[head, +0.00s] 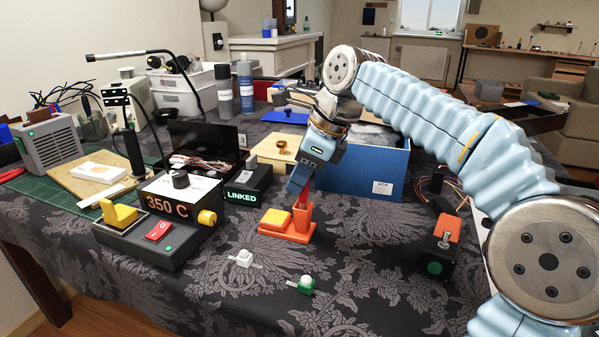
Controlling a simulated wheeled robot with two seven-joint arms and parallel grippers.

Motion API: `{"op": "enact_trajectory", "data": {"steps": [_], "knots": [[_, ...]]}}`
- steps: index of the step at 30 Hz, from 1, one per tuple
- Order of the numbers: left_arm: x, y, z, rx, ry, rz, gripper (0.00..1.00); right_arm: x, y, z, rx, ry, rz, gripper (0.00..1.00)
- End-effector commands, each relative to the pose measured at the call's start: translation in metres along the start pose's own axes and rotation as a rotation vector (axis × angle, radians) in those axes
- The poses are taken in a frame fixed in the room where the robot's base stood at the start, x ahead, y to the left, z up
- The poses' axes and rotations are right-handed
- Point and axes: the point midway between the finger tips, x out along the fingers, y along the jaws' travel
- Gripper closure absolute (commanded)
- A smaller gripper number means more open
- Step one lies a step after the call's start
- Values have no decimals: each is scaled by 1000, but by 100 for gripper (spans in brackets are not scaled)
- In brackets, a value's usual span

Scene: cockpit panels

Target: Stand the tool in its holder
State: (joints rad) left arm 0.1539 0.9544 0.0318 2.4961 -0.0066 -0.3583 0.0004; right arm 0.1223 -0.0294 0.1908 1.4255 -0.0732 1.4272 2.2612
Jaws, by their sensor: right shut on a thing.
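The orange holder (287,232) stands on the dark patterned cloth near the middle of the head view. It has a yellow pad (276,217) on its left part and an upright orange socket (302,223) on its right part. My right gripper (299,188) points down directly above the socket and is shut on the tool. Only a narrow reddish piece of the tool (304,200) shows between the fingers and the socket; the rest is hidden. I cannot tell how deep the tool sits in the socket. My left gripper is not in view.
A blue box (365,172) stands just behind my right gripper. A 350 C control box (178,202) and a LINKED box (243,190) stand left of the holder. A black switch box (440,250) is at right. The cloth in front holds two small buttons (244,258).

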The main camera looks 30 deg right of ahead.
Motion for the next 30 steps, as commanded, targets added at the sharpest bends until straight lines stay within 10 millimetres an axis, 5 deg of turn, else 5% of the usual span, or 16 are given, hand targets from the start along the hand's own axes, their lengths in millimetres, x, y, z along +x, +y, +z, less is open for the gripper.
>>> {"op": "enact_trajectory", "data": {"steps": [14, 15, 20, 30], "knots": [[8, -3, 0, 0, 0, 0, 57, 12, 1, -5, 0, -1, -1, 100], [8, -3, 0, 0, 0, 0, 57, 12, 1, -5, 0, -1, -1, 73], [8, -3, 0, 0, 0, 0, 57, 12, 1, -5, 0, -1, -1, 48], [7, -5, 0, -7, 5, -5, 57, 10, 1, -5, 0, -1, -1, 48]]}}
